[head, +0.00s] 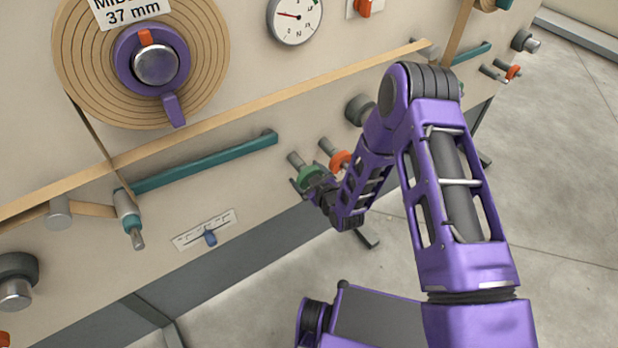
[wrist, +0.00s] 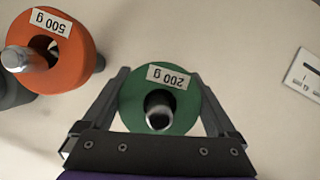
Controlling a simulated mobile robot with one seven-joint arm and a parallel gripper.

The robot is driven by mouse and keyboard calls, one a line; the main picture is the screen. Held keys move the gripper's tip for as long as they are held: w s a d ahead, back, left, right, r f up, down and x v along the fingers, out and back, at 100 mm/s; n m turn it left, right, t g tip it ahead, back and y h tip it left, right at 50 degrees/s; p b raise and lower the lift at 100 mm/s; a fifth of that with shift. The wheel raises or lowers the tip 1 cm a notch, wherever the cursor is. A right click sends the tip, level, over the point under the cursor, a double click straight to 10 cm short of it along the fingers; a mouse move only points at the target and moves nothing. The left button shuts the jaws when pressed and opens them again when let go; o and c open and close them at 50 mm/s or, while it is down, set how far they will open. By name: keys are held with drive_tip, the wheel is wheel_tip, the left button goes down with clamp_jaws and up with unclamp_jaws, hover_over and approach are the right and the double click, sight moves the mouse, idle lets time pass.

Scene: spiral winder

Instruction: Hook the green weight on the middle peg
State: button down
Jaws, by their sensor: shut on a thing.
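The green weight (wrist: 185,118), a ring labelled 200 g, is between the two fingers of my gripper (wrist: 162,110) in the wrist view. A peg with a metal end (wrist: 158,112) shows in its hole, so the ring is around this peg. In the head view the green weight (head: 311,174) is partly hidden by my gripper (head: 313,186), which is shut on it. The peg's dark shaft (head: 295,159) shows above and left of it. I cannot tell from these views which peg is the middle one.
An orange 500 g weight (wrist: 75,62) hangs on a neighbouring peg, close beside my gripper; it also shows in the head view (head: 340,160). A teal arm (head: 205,163), a slider scale (head: 207,230) and a roller with a peg end (head: 130,217) lie to the left.

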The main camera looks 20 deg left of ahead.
idle(0.3)
unclamp_jaws()
drive_tip(key=p+v, duration=0.1)
drive_tip(key=v, duration=1.6)
drive_tip(key=shift+s+d+r, duration=0.1)
